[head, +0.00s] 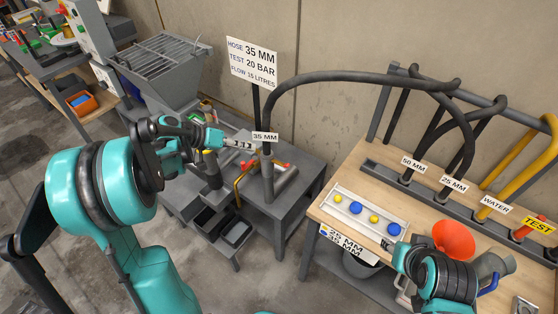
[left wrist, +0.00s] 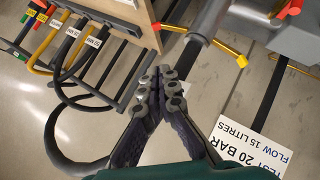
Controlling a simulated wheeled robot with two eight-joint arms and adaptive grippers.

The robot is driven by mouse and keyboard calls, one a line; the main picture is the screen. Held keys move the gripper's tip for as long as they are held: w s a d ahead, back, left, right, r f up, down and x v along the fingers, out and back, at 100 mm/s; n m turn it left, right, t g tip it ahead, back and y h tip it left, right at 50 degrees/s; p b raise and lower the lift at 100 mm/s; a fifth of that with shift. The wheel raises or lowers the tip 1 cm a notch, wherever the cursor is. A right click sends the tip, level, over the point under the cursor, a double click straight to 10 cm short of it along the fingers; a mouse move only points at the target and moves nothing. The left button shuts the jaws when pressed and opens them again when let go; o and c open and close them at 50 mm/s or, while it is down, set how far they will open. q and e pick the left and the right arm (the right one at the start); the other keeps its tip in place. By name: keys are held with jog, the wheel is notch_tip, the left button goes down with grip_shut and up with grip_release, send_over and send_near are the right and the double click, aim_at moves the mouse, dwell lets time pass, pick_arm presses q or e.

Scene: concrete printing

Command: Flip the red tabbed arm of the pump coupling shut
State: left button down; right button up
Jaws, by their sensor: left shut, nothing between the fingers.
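The grey pump coupling (head: 267,160) stands on the pump at the end of a dark hose marked 35 MM. A red tab (head: 249,164) shows on its left and another red tab (head: 286,166) on its right. In the left wrist view the coupling (left wrist: 198,28) has a yellow arm (left wrist: 228,52) slanting out and a red tab (left wrist: 156,27) on the other side. My left gripper (head: 248,145) is shut and empty, close beside the coupling. Its fingertips (left wrist: 163,80) appear just short of it; contact is unclear. My right gripper's fingers are not clear at the bottom right.
A wooden bench (head: 335,222) on the right holds a white tray (head: 342,193) with blue and yellow balls, an orange funnel (head: 454,240) and labelled hoses. The dark hose (head: 350,76) arches from the coupling to the bench. A specification sign (head: 252,63) stands behind the pump.

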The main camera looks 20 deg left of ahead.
pick_arm(q)
jog(key=b, duration=0.3)
send_over(280, 163)
jog(key=s+a, duration=0.1)
jog(key=a, duration=0.1)
notch_tip(280, 163, down, 6)
jog(key=shift+s+d+f+b, duration=0.25)
jog(key=shift+d+f+b, duration=0.3)
jog(key=shift+f, duration=0.15)
jog(key=shift+s+d+f+b, duration=0.2)
jog(key=shift+d+f+b, duration=0.25)
jog(key=shift+f, duration=0.2)
